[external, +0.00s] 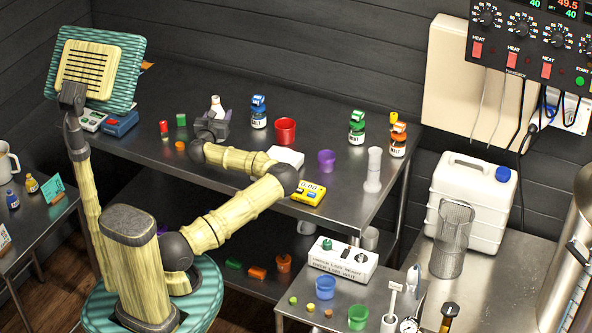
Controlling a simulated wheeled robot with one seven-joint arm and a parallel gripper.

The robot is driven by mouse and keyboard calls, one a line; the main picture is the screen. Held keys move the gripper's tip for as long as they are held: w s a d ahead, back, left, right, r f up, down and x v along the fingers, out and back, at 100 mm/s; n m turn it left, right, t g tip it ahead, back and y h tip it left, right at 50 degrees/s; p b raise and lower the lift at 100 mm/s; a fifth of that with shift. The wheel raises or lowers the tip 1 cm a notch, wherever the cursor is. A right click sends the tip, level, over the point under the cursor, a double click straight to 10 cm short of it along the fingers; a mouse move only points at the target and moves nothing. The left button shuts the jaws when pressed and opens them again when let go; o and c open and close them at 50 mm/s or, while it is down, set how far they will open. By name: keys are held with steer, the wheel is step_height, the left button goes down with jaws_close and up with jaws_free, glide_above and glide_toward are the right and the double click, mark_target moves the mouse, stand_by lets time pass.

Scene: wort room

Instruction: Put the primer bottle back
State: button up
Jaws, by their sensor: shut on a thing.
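A small white bottle (217,107), which looks to be the primer bottle, stands upright at my gripper (213,122) over the back left part of the steel table (330,140). My gripper is shut on it, and the dark fingers hide its lower part. I cannot tell whether its base touches the tabletop. No label on it can be read from here.
A blue-capped bottle (259,112) and a red cup (285,131) stand right of my gripper. A white block (286,157), yellow meter (308,193) and purple cup (326,161) stand near my forearm.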

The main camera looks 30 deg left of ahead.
steer(key=shift+f, duration=1.85)
steer(key=shift+f, duration=0.1)
steer(key=o, duration=1.1)
steer(key=shift+s, duration=0.15)
steer(key=b+v, duration=0.1)
steer(key=v, duration=1)
steer(key=shift+s+d, duration=0.1)
steer(key=shift+s, duration=0.3)
